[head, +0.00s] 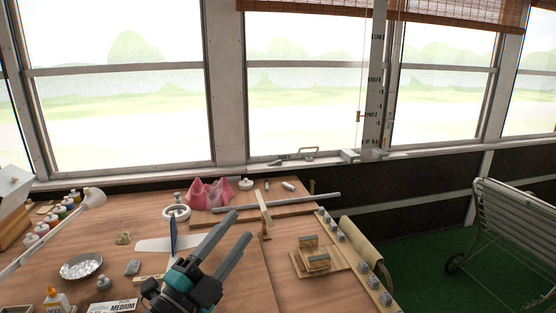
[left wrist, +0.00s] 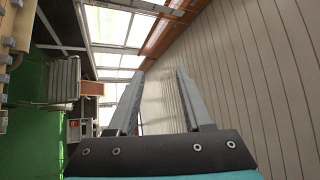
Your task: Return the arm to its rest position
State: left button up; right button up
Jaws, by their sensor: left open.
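My left gripper (head: 241,225) is raised over the workbench (head: 235,280) in the head view. Its two grey fingers point up and to the right, spread apart with nothing between them. In the left wrist view the open fingers (left wrist: 161,74) point toward the plank ceiling and the windows, and no object is near them. My right gripper is in neither view.
A white-bladed propeller (head: 160,245) lies partly behind my gripper. A folding chair (head: 520,225) stands at right on green floor.

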pick_arm(q)
jog(key=s+a+f+n+g+y, duration=0.2)
jog(key=a+f+n+y, duration=0.4)
jog(key=f+n+y, duration=0.15)
jog(key=s+a+f+n+g+y, duration=0.1)
jog(key=s+a+f+n+y, duration=0.2)
jog(key=a+f+n+y, duration=0.4)
jog(key=s+d+f+n+g+h, duration=0.2)
jog(key=s+f+g, duration=0.45)
jog(key=s, duration=0.45)
jog(key=s+d+f+n+g+h, duration=0.25)
jog(key=s+f+g, duration=0.4)
jog(key=s, duration=0.45)
notch_tip(320, 180, down, 26)
jog(key=s+y+b, duration=0.1)
jog(key=b, duration=0.2)
jog(key=s+a+f+g+b, duration=0.1)
jog(key=s+a+f+b, duration=0.1)
jog(key=s+f, duration=1.3)
jog(key=shift+s+a+f+m+g+b, duration=0.15)
jog(key=shift+a+f+m+g+b, duration=0.2)
jog(key=shift+f+b, duration=0.4)
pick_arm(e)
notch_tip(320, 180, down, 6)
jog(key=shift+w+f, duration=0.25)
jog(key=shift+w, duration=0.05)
